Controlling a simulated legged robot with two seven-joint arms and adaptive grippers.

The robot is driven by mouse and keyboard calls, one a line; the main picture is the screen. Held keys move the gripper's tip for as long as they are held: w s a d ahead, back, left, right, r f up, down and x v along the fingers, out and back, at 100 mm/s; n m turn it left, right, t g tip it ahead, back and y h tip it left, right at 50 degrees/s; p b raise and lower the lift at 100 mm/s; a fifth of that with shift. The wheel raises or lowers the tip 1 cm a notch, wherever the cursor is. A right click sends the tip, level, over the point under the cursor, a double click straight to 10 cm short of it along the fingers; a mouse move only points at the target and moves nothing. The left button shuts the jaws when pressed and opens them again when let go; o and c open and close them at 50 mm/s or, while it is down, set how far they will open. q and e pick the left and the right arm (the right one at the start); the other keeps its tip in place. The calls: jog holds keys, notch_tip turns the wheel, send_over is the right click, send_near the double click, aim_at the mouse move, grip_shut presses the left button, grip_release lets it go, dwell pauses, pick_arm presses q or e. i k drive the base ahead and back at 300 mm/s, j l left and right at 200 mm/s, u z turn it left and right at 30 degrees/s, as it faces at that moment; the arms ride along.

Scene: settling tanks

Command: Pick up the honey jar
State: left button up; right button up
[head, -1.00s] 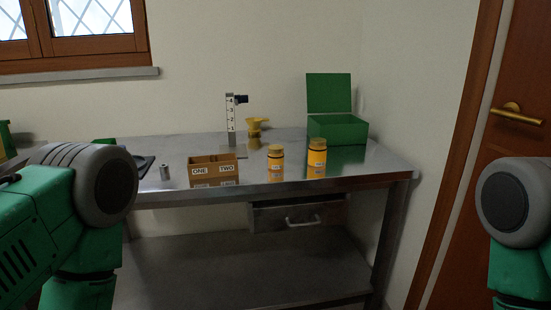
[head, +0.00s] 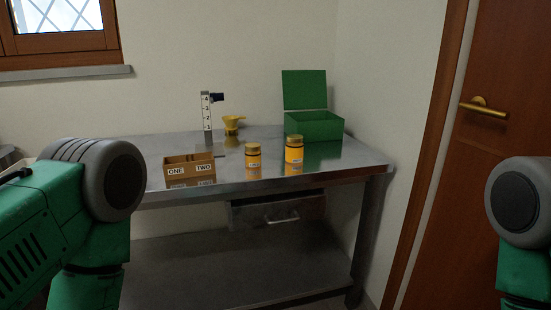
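Two amber jars with brownish-yellow lids stand upright near the front edge of the steel table. The shorter jar (head: 253,162) is on the left and the taller jar (head: 294,156) is on the right, with a small gap between them. Their labels are too small to read, so I cannot tell which one is the honey jar. My green and grey arms show at the left and right edges, well short of the jars. Neither gripper shows.
The steel table (head: 350,166) has a drawer (head: 277,210) and a lower shelf. A box marked ONE and TWO (head: 189,170) stands left of the jars. Behind are a numbered post (head: 206,112), a yellow funnel-like item (head: 232,124) and an open green box (head: 314,125). A door (head: 490,200) is at right.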

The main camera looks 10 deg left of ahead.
aim_at(253, 160)
jog(key=i+j+z, duration=0.15)
jog(key=z, duration=0.3)
jog(key=i+j+z, duration=0.1)
jog(key=j+z, duration=0.6)
jog(key=z, duration=0.2)
